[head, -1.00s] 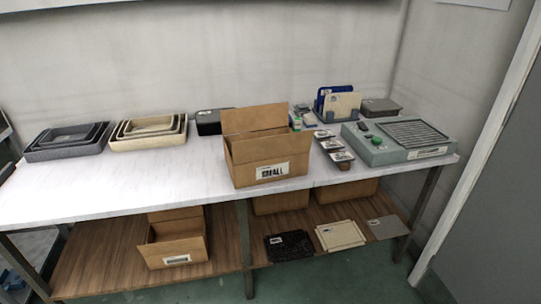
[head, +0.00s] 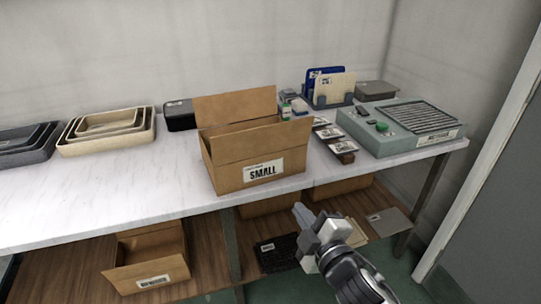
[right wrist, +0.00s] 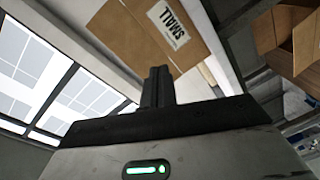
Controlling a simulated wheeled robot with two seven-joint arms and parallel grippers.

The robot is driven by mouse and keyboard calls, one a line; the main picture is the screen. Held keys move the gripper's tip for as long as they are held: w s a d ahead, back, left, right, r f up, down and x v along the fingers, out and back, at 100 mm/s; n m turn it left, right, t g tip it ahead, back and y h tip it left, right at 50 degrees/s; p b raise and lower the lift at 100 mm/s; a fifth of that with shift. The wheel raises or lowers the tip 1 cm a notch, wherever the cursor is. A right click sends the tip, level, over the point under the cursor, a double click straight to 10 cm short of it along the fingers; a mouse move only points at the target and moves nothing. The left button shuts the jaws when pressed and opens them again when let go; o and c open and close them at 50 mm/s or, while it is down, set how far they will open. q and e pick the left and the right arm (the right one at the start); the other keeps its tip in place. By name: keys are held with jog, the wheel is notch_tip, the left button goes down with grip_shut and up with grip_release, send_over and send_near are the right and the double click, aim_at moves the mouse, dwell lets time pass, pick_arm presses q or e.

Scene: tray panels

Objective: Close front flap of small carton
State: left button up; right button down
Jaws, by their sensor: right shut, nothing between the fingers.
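The small carton (head: 228,180), brown cardboard with a white SMALL label, stands on the white tabletop. Its back flap (head: 235,106) stands up, and a dark gap shows the top is open. The front flap (head: 250,140) shows as a band above the labelled face; its exact angle is hard to tell. My right gripper (head: 299,210) is shut and empty, in front of the table edge, below and right of the carton, apart from it. In the right wrist view the shut fingers (right wrist: 157,86) point toward the carton's labelled face (right wrist: 145,40). My left gripper is not in view.
Nested trays (head: 66,146) stand left and a black box (head: 180,115) behind. Label-bearing small items (head: 329,132) and a grey-green machine (head: 372,143) stand right. Another open carton (head: 128,278) sits on the lower shelf. Tabletop left of the small carton is clear.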

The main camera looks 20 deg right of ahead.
aim_at(268, 128)
jog(key=w+r+n+t, duration=0.1)
jog(key=w+r+n, duration=0.1)
jog(key=w, duration=0.3)
jog(key=w+r+n+t, duration=0.1)
jog(key=w+r, duration=0.3)
jog(key=w, duration=0.1)
jog(key=w+a+r+n, duration=0.1)
jog(key=w+r+n, duration=0.1)
jog(key=w, duration=0.4)
jog(key=shift+r+n+t+y, duration=0.3)
jog(key=shift+r+t, duration=0.1)
jog(key=shift+r, duration=0.2)
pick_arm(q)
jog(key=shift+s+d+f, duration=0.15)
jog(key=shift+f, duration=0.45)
pick_arm(e)
jog(key=shift+w+a, duration=0.1)
jog(key=shift+w, duration=0.2)
